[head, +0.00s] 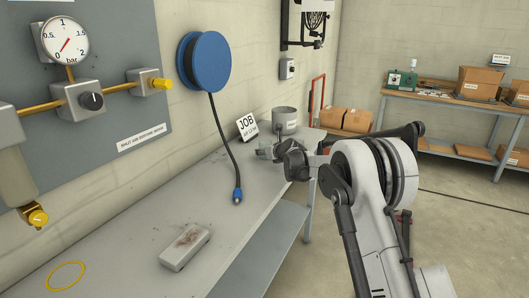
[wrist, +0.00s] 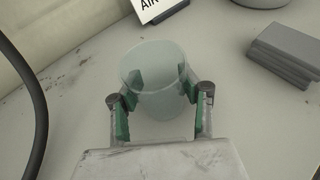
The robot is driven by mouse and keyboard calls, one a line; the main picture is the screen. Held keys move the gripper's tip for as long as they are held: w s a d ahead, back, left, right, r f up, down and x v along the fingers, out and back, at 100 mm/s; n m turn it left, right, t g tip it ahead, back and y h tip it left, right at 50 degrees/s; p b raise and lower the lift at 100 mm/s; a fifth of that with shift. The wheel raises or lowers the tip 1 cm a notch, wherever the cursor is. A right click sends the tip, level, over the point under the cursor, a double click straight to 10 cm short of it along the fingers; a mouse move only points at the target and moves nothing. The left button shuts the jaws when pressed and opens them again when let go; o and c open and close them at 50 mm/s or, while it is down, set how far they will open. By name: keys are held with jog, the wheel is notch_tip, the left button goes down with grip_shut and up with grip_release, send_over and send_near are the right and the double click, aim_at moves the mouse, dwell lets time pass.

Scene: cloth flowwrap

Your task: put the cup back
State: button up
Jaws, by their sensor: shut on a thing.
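A clear, see-through cup (wrist: 154,68) stands between the green-padded fingers of my gripper (wrist: 162,90) in the wrist view. The fingers are shut on its sides, and its round rim faces the camera. The cup is hard to make out there. Whether its base touches the bench is not clear. A yellow ring (head: 67,275) is marked on the bare bench at the near left.
A black hose with a blue tip (head: 238,194) hangs from the blue reel (head: 205,61) over the bench. A grey box (head: 186,246) lies on the near bench. A grey bin (head: 285,120) stands behind the gripper. A grey block (wrist: 285,53) lies right of the cup.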

jog(key=o, duration=1.3)
jog(key=shift+f, duration=0.15)
jog(key=shift+r, duration=0.25)
jog(key=p+v, duration=0.2)
jog(key=v, duration=1)
jog(key=shift+s+r, duration=0.1)
jog(key=shift+s, duration=0.05)
jog(key=s+d+r+n+g+h, duration=0.1)
jog(key=s+d+r+n, duration=0.35)
jog(key=s, duration=0.45)
jog(key=s+d+r+n+h, duration=0.1)
jog(key=s+d+r+n, duration=0.4)
jog(key=s, duration=0.5)
jog(key=s+d+r+n+g+h, duration=0.1)
jog(key=s+d+r+n, duration=0.4)
jog(key=s, duration=0.4)
jog(key=s+d+f+n+h, duration=0.1)
jog(key=s+d+f+n, duration=0.2)
jog(key=s, duration=0.6)
jog(key=s+d+f+n+g+h, duration=0.1)
jog(key=s+d+f+n+h, duration=0.1)
jog(key=s+n, duration=0.5)
jog(key=s+d+f+n+g+h, duration=0.1)
jog(key=s+d+f+n, duration=0.3)
jog(key=s, duration=0.9)
jog(key=shift+s+d+f+n, duration=0.25)
jog(key=shift+f+n, duration=0.15)
jog(key=shift+n, duration=0.15)
